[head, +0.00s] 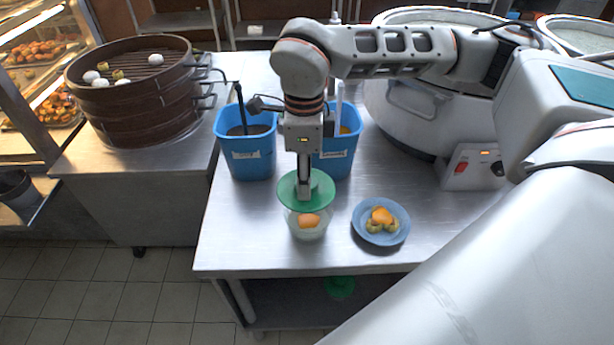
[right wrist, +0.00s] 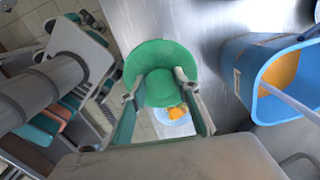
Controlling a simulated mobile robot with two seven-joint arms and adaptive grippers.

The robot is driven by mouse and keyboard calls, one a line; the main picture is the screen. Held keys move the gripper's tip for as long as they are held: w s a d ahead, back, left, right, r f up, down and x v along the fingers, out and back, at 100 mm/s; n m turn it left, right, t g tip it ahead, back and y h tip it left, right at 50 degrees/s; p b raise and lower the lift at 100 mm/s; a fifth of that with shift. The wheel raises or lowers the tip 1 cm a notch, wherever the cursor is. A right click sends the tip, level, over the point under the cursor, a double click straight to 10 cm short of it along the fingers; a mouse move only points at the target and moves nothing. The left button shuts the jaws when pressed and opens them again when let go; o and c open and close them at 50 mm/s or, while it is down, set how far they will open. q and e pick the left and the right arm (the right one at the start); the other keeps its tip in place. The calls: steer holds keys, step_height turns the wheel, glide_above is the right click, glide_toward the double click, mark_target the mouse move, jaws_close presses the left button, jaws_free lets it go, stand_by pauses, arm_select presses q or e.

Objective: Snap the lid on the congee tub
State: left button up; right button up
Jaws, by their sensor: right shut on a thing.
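My right gripper (head: 304,178) points down and is shut on the green lid (head: 290,194), gripping it near its middle. The lid is a round green disc. The clear congee tub (head: 307,232) stands on the steel table below it, with something orange visible inside. The lid hides the back of the tub's rim; I cannot tell whether it touches the rim. In the right wrist view the green lid (right wrist: 160,55) lies between the fingertips (right wrist: 158,86) and hides the tub. My left gripper is not in view.
A blue plate (head: 367,231) with orange and green food stands right of the tub. Two blue bins (head: 252,162) with utensils stand behind. The table's front edge is close.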

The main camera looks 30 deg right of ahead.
steer(key=shift+d+r+m, duration=0.1)
steer(key=shift+d+m, duration=0.1)
steer(key=shift+m, duration=0.8)
steer(key=shift+s, duration=0.1)
steer(key=shift+f+b, duration=1.7)
steer(key=shift+f, duration=0.7)
steer(key=shift+f+b, duration=0.4)
steer(key=shift+f, duration=0.4)
steer(key=shift+f+p, duration=0.15)
steer(key=shift+p, duration=0.2)
steer(key=o, duration=1.7)
